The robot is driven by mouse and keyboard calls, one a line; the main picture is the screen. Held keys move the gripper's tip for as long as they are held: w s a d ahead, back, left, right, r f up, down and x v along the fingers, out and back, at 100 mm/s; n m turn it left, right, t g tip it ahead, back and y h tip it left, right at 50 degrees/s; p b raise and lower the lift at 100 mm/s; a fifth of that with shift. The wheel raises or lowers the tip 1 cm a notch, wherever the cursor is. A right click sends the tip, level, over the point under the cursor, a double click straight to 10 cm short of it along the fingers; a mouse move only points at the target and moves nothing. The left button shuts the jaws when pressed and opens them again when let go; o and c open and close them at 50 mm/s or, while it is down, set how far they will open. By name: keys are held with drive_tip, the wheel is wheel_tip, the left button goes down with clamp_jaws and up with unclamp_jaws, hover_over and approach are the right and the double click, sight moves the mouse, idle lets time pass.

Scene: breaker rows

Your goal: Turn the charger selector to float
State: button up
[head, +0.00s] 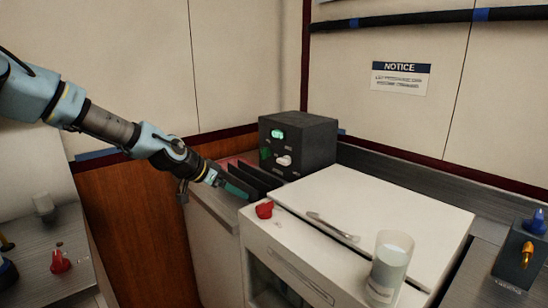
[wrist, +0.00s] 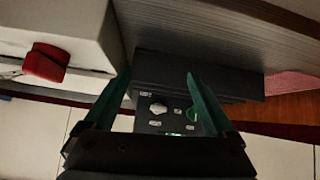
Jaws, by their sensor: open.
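The charger looks to be the dark box (head: 310,130) at the back corner, with a lit green display (head: 278,133) on its front. Below the display is a white knob (head: 283,160), likely the selector, with a green knob (head: 265,153) to its left. Its labels are too small to read. My gripper (head: 238,188) is in front of the box and to its lower left, apart from it. In the wrist view my gripper (wrist: 158,74) has its teal fingers spread with nothing between them. The white knob (wrist: 158,108) and green knob (wrist: 193,113) show beyond, between the fingers.
Dark upright slabs (head: 258,177) stand beside my gripper. The red knob also shows in the wrist view (wrist: 46,62). A notice (head: 401,78) hangs behind.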

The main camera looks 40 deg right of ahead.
sight(281, 161)
drive_tip(key=w+d+r+m+h, duration=0.15)
drive_tip(key=d+r+h, duration=0.25)
drive_tip(key=d+r, duration=0.5)
drive_tip(key=p+x, duration=0.1)
drive_tip(key=x, duration=0.3)
drive_tip(key=p+x, duration=0.1)
drive_tip(key=x, duration=0.2)
drive_tip(key=p+x, duration=0.1)
drive_tip(key=x, duration=0.3)
drive_tip(key=shift+w+d+f+p, duration=0.2)
drive_tip(key=shift+w+f+p, duration=0.2)
drive_tip(key=shift+f, duration=0.15)
drive_tip(key=shift+d+f, duration=0.3)
drive_tip(key=shift+d, duration=0.15)
drive_tip(key=c, duration=1.4)
drive_tip(key=shift+f+n, duration=0.1)
drive_tip(key=shift+n, duration=0.15)
